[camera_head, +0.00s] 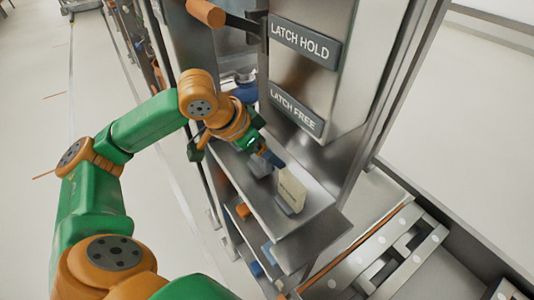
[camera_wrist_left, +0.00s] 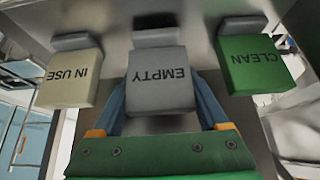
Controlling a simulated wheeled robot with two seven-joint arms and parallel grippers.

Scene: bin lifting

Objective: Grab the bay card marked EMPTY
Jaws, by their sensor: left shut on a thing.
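The grey card marked EMPTY (camera_wrist_left: 160,80) is in the middle of the left wrist view, its lettering upside down, between the two blue fingers of my left gripper (camera_wrist_left: 163,100). The fingers are shut on its sides. Its edge is close against a grey holder (camera_wrist_left: 155,36); I cannot tell whether it is still seated there. A cream card marked IN USE (camera_wrist_left: 72,78) and a green card marked CLEAN (camera_wrist_left: 254,65) are on either side. In the head view my left gripper (camera_head: 270,157) is at a metal shelf, beside the cream card (camera_head: 292,190). My right gripper is not in view.
The metal shelf (camera_head: 318,203) projects from a tall steel unit. A panel above has LATCH HOLD (camera_head: 300,42) and LATCH FREE (camera_head: 296,110) plates. An orange-handled lever (camera_head: 207,13) is at the top. Open floor (camera_head: 165,240) lies to the left.

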